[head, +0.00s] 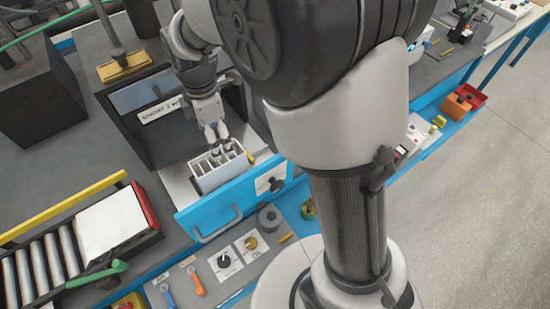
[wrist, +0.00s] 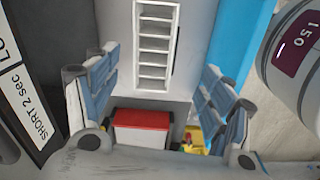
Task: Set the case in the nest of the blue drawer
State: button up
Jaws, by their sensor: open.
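The case (head: 206,178) is a pale grey box with several open compartments. It stands in the pulled-out blue drawer (head: 208,218), behind its blue front. In the wrist view the case (wrist: 155,48) shows as a ladder-like row of cells near the top, with the drawer's blue front (wrist: 232,35) to its right. My gripper (head: 216,134) is over the case in the head view, fingers pointing down. In the wrist view my gripper (wrist: 158,98) is open, its fingers spread wide with nothing between them. The nest is not clearly visible, so I cannot tell whether the case is seated.
The dark cabinet (head: 150,100) with a label stands behind the drawer. A roller conveyor (head: 45,262) with a white panel (head: 110,220) and red end lies to the left. Small parts and tools lie on the lower shelf (head: 190,285) in front. Open floor (head: 470,200) lies right.

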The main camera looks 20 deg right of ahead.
jog(key=s+d+r+m+t, duration=0.2)
jog(key=s+d+r+m, duration=0.4)
jog(key=s+r+m, duration=0.5)
jog(key=s+d+m+t, duration=0.2)
jog(key=s+m, duration=0.5)
jog(key=s, duration=0.4)
jog(key=shift+d+r+m, duration=0.3)
dwell(0.8)
